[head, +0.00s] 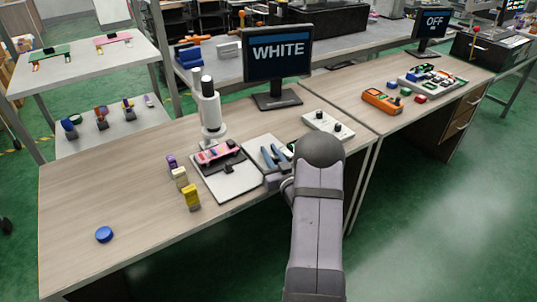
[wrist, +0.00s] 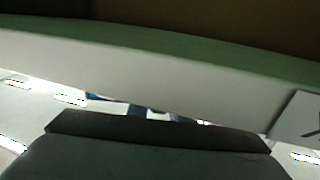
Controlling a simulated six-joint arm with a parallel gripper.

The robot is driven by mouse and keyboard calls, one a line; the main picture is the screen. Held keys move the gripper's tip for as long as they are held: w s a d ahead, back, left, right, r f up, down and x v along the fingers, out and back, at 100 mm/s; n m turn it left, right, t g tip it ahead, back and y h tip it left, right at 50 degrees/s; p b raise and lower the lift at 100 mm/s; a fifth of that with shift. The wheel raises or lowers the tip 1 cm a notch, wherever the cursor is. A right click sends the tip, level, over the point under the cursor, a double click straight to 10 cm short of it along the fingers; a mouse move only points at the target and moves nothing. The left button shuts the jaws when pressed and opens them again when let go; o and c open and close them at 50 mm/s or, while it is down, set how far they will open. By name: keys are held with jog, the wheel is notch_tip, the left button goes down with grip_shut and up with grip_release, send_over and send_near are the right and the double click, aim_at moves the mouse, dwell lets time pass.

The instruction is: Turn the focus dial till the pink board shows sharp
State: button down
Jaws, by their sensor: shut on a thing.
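A pink board (head: 218,152) lies under the white microscope (head: 209,108), on its pale base plate. The monitor (head: 278,52) behind it reads WHITE. I cannot make out a focus dial for certain. My arm comes in from the front and covers much of the space right of the microscope. My gripper's fingers are hidden behind it in the head view. In the wrist view a dark part of my gripper (wrist: 160,133) fills the bottom, in front of a large pale slab with a green top. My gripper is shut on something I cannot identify.
Two blue bars (head: 271,157) stand on a pale pad beside the plate. A white box with black knobs (head: 328,124) sits behind my arm. Purple, cream and yellow blocks (head: 191,197) and a blue disc (head: 104,234) are to the left. The front left table is mostly clear.

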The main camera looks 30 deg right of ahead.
aim_at(276, 162)
jog(key=shift+m+h, duration=0.3)
jog(key=shift+h, duration=0.1)
jog(key=shift+d, duration=0.1)
jog(key=c, duration=1.9)
grip_release()
jog(key=shift+o, duration=0.2)
jog(key=shift+b+v, duration=0.45)
jog(key=shift+v, duration=3.25)
jog(key=shift+r, duration=0.1)
